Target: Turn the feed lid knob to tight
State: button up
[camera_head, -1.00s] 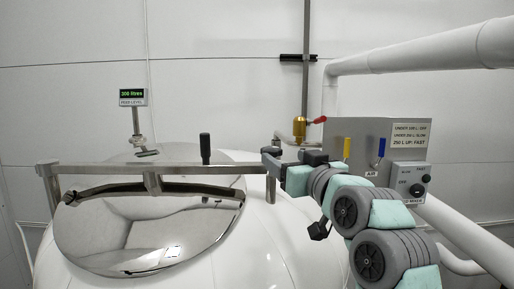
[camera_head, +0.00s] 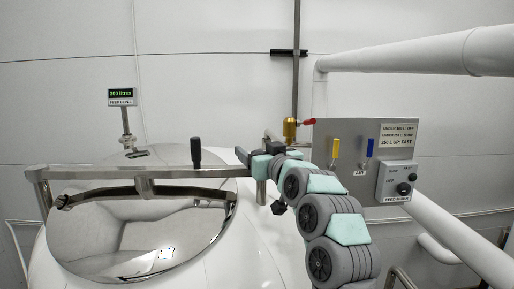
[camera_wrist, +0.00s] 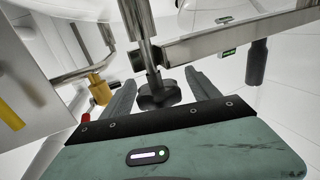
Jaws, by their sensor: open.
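The feed lid knob (camera_wrist: 157,93) is a black lobed knob on a metal rod at the end of the lid's crossbar, in the wrist view. My gripper (camera_wrist: 160,77) is open, with one finger on each side of the knob in the picture. Gaps show on both sides, and I cannot tell whether the knob lies fully between the fingers in depth. In the head view my gripper (camera_head: 243,155) is at the right end of the crossbar (camera_head: 165,173), and the knob cannot be made out there. The polished feed lid (camera_head: 150,235) lies under the bar.
A black upright handle (camera_head: 196,152) stands on the bar. A grey panel (camera_head: 345,135) with yellow and blue levers and a mixer switch box (camera_head: 396,182) is at the right. A brass valve (camera_head: 290,130) is behind my gripper. White pipes (camera_head: 420,65) run at the right.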

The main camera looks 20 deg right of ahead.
jog(key=shift+w, duration=0.15)
jog(key=shift+c, duration=0.5)
jog(key=c, duration=1.2)
